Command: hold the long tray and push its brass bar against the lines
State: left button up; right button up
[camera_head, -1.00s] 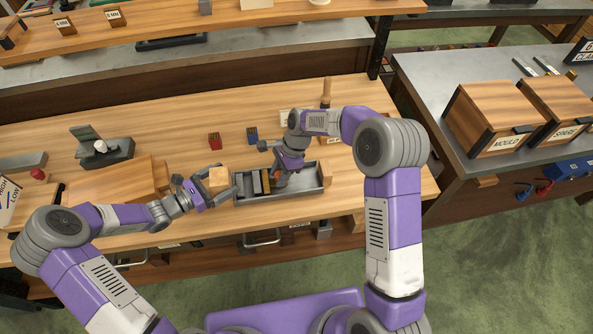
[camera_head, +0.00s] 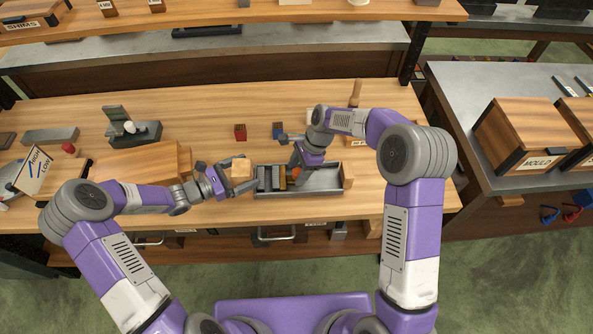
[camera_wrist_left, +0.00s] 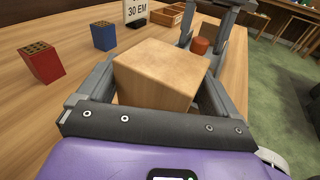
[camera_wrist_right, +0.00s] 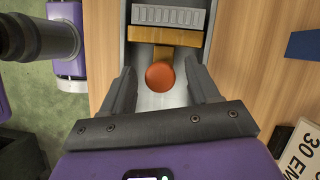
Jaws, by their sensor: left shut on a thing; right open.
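The long grey tray (camera_head: 318,190) lies on the bench with a wooden block at each end. My left gripper (camera_head: 236,176) is shut on the left end block (camera_head: 241,168). The block (camera_wrist_left: 158,75) fills the jaws in the left wrist view. The grey lines (camera_wrist_right: 168,16) stand across the tray, and the brass bar (camera_wrist_right: 166,37) is right beside them. An orange round knob (camera_wrist_right: 160,76) shows at the bar. My right gripper (camera_wrist_right: 160,88) is open inside the tray, with one finger on each side of the knob. The arm partly hides the bar in the head view.
Red (camera_head: 240,132) and blue (camera_head: 278,130) drilled blocks stand behind the tray. A "30 EM" sign (camera_wrist_right: 300,155) is near the tray's far side. A wooden case (camera_head: 140,165) lies left of my left gripper. The bench behind the tray is mostly clear.

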jog(key=v, duration=1.1)
pick_arm(q)
jog(key=o, duration=0.7)
jog(key=shift+o, duration=0.2)
jog(key=v, duration=1.2)
pick_arm(e)
jog(key=shift+s, duration=0.1)
